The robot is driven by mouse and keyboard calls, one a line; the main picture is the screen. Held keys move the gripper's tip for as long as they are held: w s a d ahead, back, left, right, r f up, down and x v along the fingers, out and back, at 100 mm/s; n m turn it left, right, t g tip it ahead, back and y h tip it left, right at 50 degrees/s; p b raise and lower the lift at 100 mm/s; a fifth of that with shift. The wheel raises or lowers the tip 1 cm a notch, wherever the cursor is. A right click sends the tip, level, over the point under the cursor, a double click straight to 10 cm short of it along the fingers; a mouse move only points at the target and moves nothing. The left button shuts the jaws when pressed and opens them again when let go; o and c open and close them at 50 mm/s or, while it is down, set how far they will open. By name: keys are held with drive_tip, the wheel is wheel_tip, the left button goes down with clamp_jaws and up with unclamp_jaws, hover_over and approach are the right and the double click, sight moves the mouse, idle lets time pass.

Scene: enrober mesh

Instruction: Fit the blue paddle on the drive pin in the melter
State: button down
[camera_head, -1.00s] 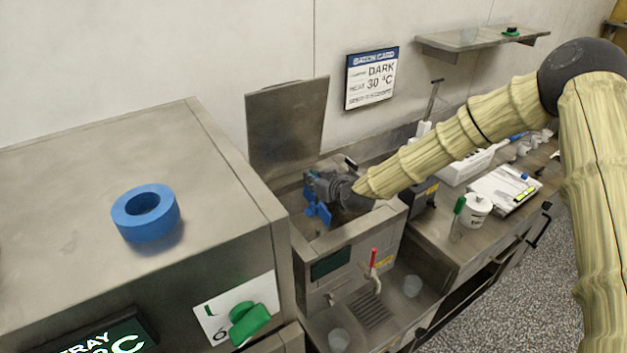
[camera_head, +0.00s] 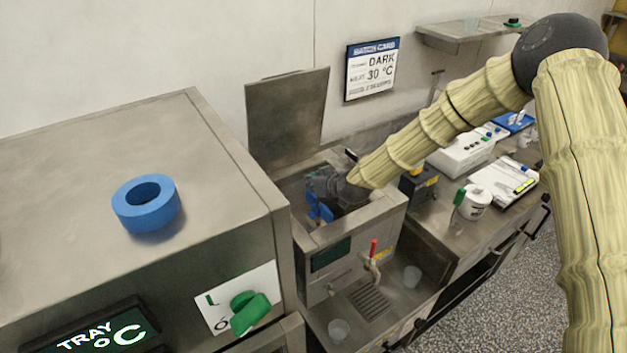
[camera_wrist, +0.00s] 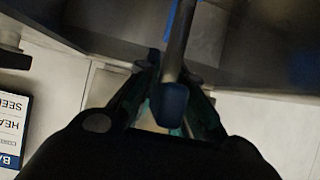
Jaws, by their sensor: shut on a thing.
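The blue paddle (camera_head: 318,207) is inside the open melter (camera_head: 352,232), near the left part of its tank. My gripper (camera_head: 328,188) reaches down into the tank and is shut on the paddle. In the wrist view the blue end of the paddle (camera_wrist: 173,100) shows between the fingers of my gripper (camera_wrist: 165,88), with a grey shaft running up from it. The drive pin is hidden in the dark tank, so I cannot tell whether the paddle touches it.
The melter's raised lid (camera_head: 287,118) stands behind the tank. A steel cabinet with a blue ring (camera_head: 146,205) on top is at the left. A red-handled tap (camera_head: 373,252) is on the melter's front. A white tub (camera_head: 474,203) and a clipboard (camera_head: 503,182) lie on the right counter.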

sight(313, 194)
drive_tip(key=shift+f+b, duration=0.65)
drive_tip(key=shift+f, duration=0.5)
drive_tip(key=shift+b, duration=0.7)
idle(1.2)
drive_tip(key=shift+f+b, duration=1.3)
drive_tip(key=shift+f, duration=0.3)
idle(0.4)
drive_tip(key=c, duration=1.5)
unclamp_jaws()
drive_tip(key=shift+o, duration=0.2)
wheel_tip(313, 194, up, 10)
